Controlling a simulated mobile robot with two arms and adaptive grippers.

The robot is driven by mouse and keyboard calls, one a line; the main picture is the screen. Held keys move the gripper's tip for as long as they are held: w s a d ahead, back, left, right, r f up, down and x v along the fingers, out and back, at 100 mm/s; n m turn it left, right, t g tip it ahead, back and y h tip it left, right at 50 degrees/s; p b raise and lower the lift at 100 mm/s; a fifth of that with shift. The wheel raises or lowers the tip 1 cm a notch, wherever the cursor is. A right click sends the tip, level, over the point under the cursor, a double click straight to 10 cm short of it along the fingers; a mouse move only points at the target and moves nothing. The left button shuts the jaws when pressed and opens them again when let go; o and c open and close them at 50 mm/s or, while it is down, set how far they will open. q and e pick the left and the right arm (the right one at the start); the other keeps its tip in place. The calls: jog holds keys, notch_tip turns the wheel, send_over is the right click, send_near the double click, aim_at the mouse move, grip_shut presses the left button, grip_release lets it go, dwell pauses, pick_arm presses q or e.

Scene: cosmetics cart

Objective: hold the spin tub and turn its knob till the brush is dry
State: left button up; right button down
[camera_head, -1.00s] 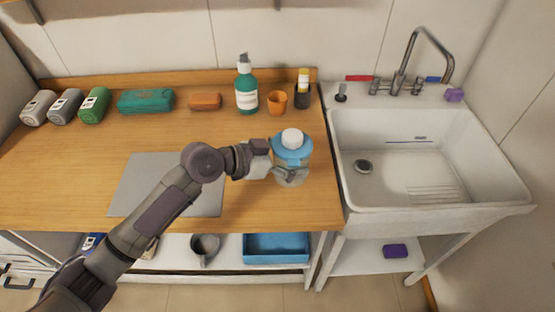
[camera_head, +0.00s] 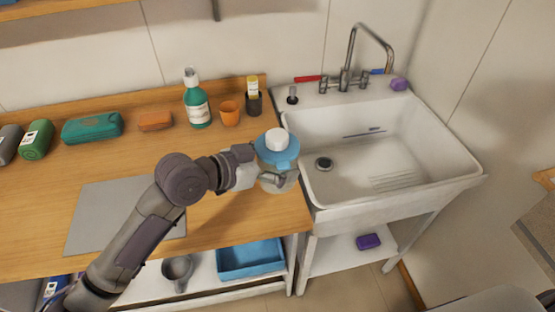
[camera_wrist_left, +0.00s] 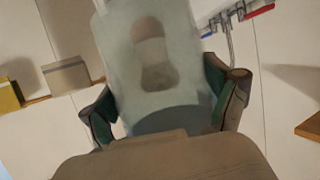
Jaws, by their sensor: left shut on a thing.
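The spin tub (camera_head: 278,181) is a clear tub with a blue lid (camera_head: 277,151) and a white knob (camera_head: 276,139) on top. It is upright at the right end of the wooden counter, close to the sink. I cannot tell whether its base touches the counter. My left gripper (camera_head: 262,180) is shut on the tub's side, below the lid. In the left wrist view the translucent tub (camera_wrist_left: 180,80) stands between the two fingers, with a blurred brown shape inside, perhaps the brush (camera_wrist_left: 152,55). My right gripper is not in view.
The white sink (camera_head: 400,212) with its faucet is right of the tub. A green pump bottle (camera_head: 197,102), an orange cup (camera_head: 229,114) and a dark holder (camera_head: 253,103) stand behind it. A grey mat (camera_head: 110,215) lies left. A blue tray (camera_head: 250,258) is on the shelf below.

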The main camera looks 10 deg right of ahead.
pick_arm(q)
jog(key=w+a+f+b, duration=0.1)
jog(key=a+f+b, duration=0.2)
jog(key=w+a+f+b, duration=0.2)
jog(key=a+f+b, duration=0.1)
jog(key=b, duration=0.1)
jog(key=w+a+f+b, duration=0.2)
jog(key=f+b, duration=0.1)
jog(key=shift+w+a+f+b, duration=0.15)
jog(key=shift+a+f+b, duration=0.05)
jog(key=shift+a+b, duration=0.2)
jog(key=shift+w+a+f+b, duration=0.35)
jog(key=shift+a+f+b, duration=0.05)
jog(key=shift+a+b, duration=0.2)
jog(key=shift+f, duration=0.25)
dwell(0.3)
